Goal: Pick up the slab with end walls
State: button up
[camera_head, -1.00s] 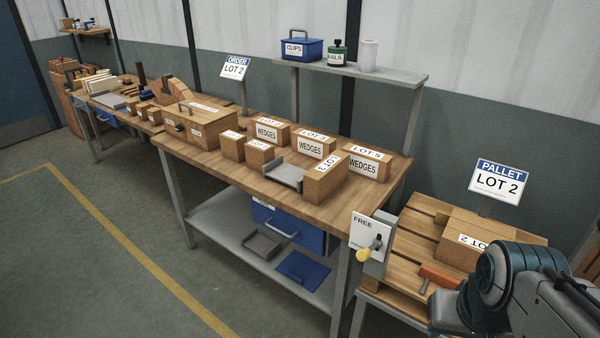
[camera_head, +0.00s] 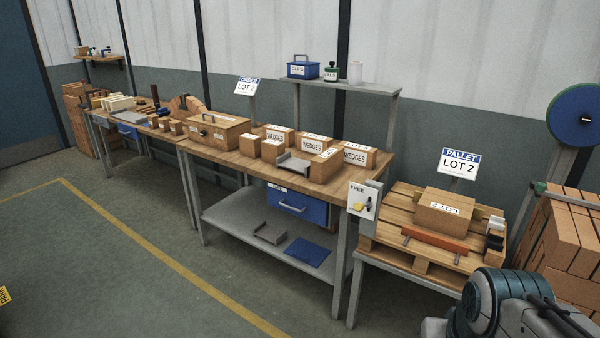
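A grey slab with raised end walls (camera_head: 293,164) lies on the wooden top of the middle workbench. It sits near the front edge, just left of a cardboard box lettered LOT (camera_head: 324,166), which partly covers its right end. My arm's teal and grey links show at the bottom right, well away from both pieces. My gripper is out of the picture.
WEDGES boxes (camera_head: 315,144) stand behind the slab. A lidded wooden box (camera_head: 218,134) stands to its left. Right of the bench are a FREE sign (camera_head: 361,199) and a pallet (camera_head: 405,238) bearing a box. Floor in front (camera_head: 130,285) is clear.

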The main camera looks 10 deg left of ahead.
aim_at(286, 160)
jog(key=u, duration=0.6)
jog(key=i, duration=0.7)
jog(key=u, duration=0.8)
jog(key=i, duration=1.35)
jog(key=z, duration=0.7)
jog(key=i, duration=0.85)
jog(key=z, duration=1.05)
jog(key=i, duration=0.25)
jog(key=z, duration=0.3)
